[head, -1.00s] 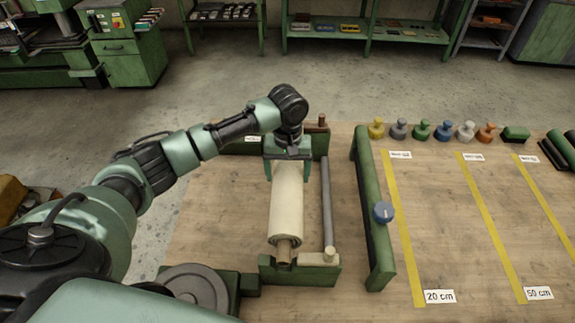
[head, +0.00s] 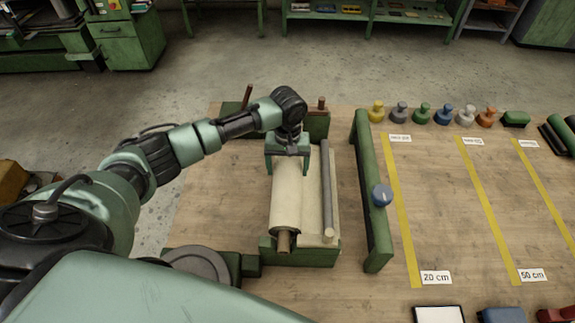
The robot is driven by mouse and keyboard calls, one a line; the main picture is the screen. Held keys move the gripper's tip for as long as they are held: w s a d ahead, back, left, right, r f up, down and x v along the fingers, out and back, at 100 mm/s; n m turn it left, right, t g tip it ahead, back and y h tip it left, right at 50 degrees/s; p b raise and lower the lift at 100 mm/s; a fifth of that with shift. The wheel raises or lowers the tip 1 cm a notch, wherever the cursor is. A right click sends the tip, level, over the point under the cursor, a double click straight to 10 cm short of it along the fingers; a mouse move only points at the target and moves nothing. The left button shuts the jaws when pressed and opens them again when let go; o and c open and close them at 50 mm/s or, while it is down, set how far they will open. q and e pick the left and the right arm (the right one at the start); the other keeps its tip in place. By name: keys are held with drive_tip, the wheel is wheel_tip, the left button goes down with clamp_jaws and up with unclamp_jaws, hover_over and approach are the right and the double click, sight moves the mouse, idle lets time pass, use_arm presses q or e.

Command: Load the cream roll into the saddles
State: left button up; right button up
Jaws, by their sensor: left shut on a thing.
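The cream roll (head: 285,205) lies lengthwise, its brown core end (head: 284,241) over the front green saddle block (head: 300,255). The back green saddle block (head: 317,124) is partly hidden by my arm, so I cannot tell how the far core end sits. My left gripper (head: 287,168) points down, its fingers on either side of the roll's far part, shut on it. Cream sheet shows between the roll and the grey bar (head: 327,195) and just right of the bar. My right gripper is not in view.
A green rail (head: 370,190) with a blue-grey knob (head: 382,195) stands to the right. Yellow lines (head: 402,220) mark the open wooden bench (head: 450,215) beyond it. Several coloured knobbed pieces (head: 444,115) line the back edge. A grey disc (head: 197,265) sits at the front left.

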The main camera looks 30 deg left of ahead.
use_arm(q)
drive_tip(key=shift+w, duration=0.15)
drive_tip(key=o, duration=2)
drive_tip(key=shift+s+f, duration=0.2)
drive_tip(key=shift+f, duration=0.05)
drive_tip(key=shift+s+d+r, duration=0.1)
drive_tip(key=shift+r, duration=0.3)
wheel_tip(320, 180, up, 11)
drive_tip(key=shift+r+b, duration=0.1)
drive_tip(key=shift+b, duration=1)
drive_tip(key=shift+r, duration=0.65)
